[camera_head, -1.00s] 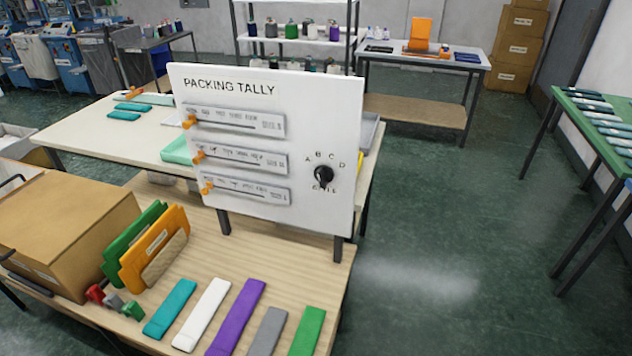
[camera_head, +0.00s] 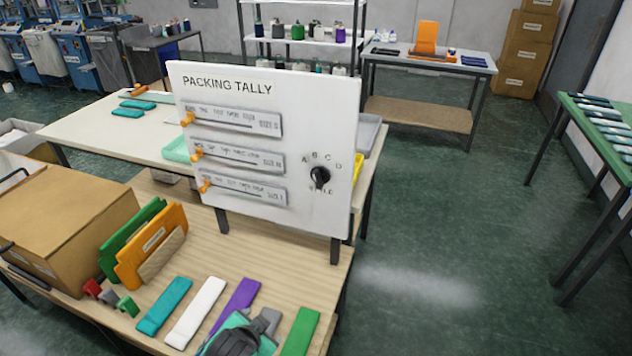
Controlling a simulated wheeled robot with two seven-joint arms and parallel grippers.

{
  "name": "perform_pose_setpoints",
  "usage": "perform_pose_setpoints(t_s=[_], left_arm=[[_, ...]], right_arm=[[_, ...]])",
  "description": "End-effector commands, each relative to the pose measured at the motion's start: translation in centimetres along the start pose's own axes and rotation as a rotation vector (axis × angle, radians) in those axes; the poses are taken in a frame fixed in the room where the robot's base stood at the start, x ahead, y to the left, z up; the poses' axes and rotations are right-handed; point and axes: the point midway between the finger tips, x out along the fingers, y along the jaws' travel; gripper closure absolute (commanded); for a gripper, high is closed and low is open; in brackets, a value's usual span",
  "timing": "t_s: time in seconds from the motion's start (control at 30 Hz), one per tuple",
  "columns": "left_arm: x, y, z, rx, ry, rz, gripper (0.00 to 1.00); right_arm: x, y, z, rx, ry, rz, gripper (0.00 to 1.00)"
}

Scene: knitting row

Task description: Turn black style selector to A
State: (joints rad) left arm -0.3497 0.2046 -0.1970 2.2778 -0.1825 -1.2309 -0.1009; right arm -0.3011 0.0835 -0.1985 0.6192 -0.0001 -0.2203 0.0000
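The black style selector (camera_head: 320,178) is a round knob on the right part of the white upright PACKING TALLY board (camera_head: 330,110). The letters A, B, C and D arc over it from left to right, with a blurred label below. The knob is too small to tell which letter it points at. A dark grey and teal part of my arm, which looks like my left gripper (camera_head: 238,342), shows at the bottom edge, over the fabric strips and well below and left of the selector. My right gripper is out of view.
Three sliders with orange knobs are on the board's left part. A cardboard box (camera_head: 65,225) and green and orange holders (camera_head: 152,245) stand at left. The floor right of the board is clear.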

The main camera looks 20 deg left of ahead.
Motion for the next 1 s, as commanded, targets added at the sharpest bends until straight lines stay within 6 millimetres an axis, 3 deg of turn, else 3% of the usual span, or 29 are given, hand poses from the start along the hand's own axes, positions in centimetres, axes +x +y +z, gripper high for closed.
perform_pose_setpoints(t_s=[0.17, 0.3, 0.4, 0.5, 0.6, 0.83, 1.0], left_arm=[[2.2, -3.2, -6.5, 0.155, 0.185, -0.138, 0.27], [3.8, -6.1, -13.2, 0.338, 0.365, -0.287, 0.27], [4.3, -8.0, -18.1, 0.485, 0.492, -0.398, 0.27], [4.4, -9.1, -21.6, 0.606, 0.582, -0.482, 0.27], [4.3, -9.8, -23.9, 0.687, 0.64, -0.537, 0.27], [4.7, -10.3, -25.9, 0.743, 0.676, -0.572, 0.27], [6.2, -10.9, -27.9, 0.74, 0.675, -0.571, 0.27]], right_arm=[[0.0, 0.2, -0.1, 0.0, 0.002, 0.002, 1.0], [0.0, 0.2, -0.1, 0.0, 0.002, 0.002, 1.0], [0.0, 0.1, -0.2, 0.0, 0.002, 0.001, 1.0], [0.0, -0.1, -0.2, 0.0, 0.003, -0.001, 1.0], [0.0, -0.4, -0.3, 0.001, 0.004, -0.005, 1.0], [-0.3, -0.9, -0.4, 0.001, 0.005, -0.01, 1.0], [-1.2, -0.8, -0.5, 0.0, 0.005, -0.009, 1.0]])
